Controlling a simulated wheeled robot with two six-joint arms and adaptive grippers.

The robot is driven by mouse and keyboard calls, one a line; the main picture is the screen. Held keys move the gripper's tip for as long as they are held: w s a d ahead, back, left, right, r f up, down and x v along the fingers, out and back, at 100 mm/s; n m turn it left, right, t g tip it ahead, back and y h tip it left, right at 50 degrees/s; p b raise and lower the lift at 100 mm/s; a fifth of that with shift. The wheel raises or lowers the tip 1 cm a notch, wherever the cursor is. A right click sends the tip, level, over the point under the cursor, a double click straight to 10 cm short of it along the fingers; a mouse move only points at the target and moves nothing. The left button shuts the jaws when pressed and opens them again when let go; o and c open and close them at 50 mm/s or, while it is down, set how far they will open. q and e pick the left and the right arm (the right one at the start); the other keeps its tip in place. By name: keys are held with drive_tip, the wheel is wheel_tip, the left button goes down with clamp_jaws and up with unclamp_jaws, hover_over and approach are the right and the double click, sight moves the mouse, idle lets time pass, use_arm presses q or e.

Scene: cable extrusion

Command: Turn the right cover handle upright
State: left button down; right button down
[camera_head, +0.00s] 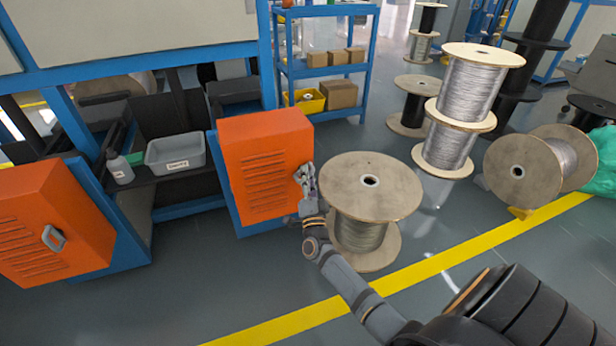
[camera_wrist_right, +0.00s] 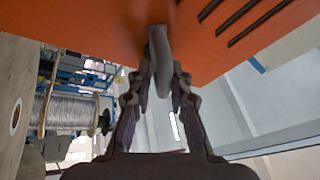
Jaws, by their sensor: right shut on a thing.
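The right orange cover (camera_head: 265,160) with slotted vents stands in the middle left of the head view; its orange face (camera_wrist_right: 240,40) fills the top of the right wrist view. My right gripper (camera_head: 306,182) is at the cover's right edge. In the right wrist view, my right gripper (camera_wrist_right: 160,85) is shut on the grey cover handle (camera_wrist_right: 160,55), which runs between its two fingers. In the head view the handle is hidden behind the gripper. The left orange cover (camera_head: 50,225) has its own grey handle (camera_head: 54,238). My left gripper is not in view.
A large wooden cable spool (camera_head: 368,185) stands close to the right of my right forearm. A grey bin (camera_head: 175,153) and a bottle (camera_head: 120,168) sit on the shelf between the covers. More spools (camera_head: 465,100) stand farther back. Open floor lies in front of the covers.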

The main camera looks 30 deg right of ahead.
drive_tip(key=n+y, duration=0.1)
drive_tip(key=n, duration=0.1)
drive_tip(key=n+t+y, duration=0.1)
drive_tip(key=n, duration=0.1)
drive_tip(key=shift+w+r+t, duration=0.1)
drive_tip(key=shift+r+t, duration=0.2)
drive_tip(key=shift+r, duration=0.1)
drive_tip(key=n+t+y+p, duration=0.1)
drive_tip(key=n+y, duration=0.2)
drive_tip(key=n, duration=0.2)
drive_tip(key=shift+a+n, duration=0.1)
drive_tip(key=shift+n, duration=0.3)
drive_tip(key=shift+a+n+y+p, duration=0.1)
drive_tip(key=shift+n+y+p, duration=0.35)
drive_tip(key=shift+n+y, duration=0.8)
drive_tip(key=shift+a+n+y+p, duration=0.1)
drive_tip(key=shift+n+y+p, duration=0.5)
drive_tip(key=shift+n, duration=1.15)
drive_tip(key=shift+f+n+y, duration=0.1)
drive_tip(key=shift+n+y, duration=0.2)
drive_tip(key=shift+y, duration=0.05)
drive_tip(key=c, duration=1.5)
unclamp_jaws()
drive_tip(key=shift+c, duration=0.2)
drive_tip(key=shift+o, duration=0.9)
drive_tip(key=shift+w+a, duration=0.1)
drive_tip(key=shift+a, duration=0.1)
drive_tip(key=shift+d+f, duration=0.1)
drive_tip(key=shift+d, duration=0.05)
